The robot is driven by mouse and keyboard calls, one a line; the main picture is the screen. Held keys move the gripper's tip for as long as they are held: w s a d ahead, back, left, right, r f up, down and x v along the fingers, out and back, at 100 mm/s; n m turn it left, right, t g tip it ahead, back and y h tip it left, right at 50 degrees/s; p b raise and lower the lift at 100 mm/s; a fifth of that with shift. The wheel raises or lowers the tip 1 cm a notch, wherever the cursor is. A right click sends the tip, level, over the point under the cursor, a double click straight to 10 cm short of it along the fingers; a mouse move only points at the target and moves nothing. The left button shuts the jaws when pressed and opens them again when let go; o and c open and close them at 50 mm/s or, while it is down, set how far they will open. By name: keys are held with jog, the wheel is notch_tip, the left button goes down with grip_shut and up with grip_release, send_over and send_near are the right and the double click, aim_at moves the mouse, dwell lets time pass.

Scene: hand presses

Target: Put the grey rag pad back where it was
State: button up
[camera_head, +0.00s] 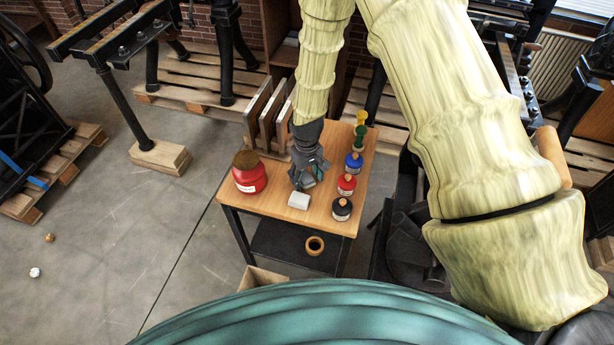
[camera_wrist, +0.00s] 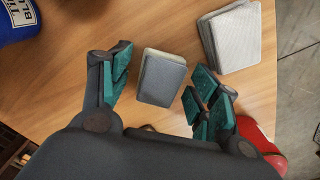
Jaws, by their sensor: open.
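The grey rag pad (camera_wrist: 163,78) is a small dark grey block with rounded corners and a paler edge. In the wrist view it lies between my gripper's fingers, with a gap on each side, and appears to rest on the wooden tabletop. In the head view my gripper (camera_head: 306,184) is low over the table and hides most or all of this pad. My gripper (camera_wrist: 160,82) is open, its teal-padded fingers apart. A stack of light grey pads (camera_wrist: 232,36) lies close by; it also shows in the head view (camera_head: 299,201), just in front of my gripper.
A large red container (camera_head: 249,178) stands at the table's left. A row of lidded ink tins, blue (camera_head: 354,164), red (camera_head: 346,186) and black (camera_head: 342,210), lines the right side. Upright boards (camera_head: 268,120) stand at the back. A tan ring (camera_head: 315,245) sits on the lower shelf.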

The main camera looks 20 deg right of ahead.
aim_at(307, 178)
notch_tip(307, 178, up, 12)
jog(key=b, duration=0.3)
dwell(0.5)
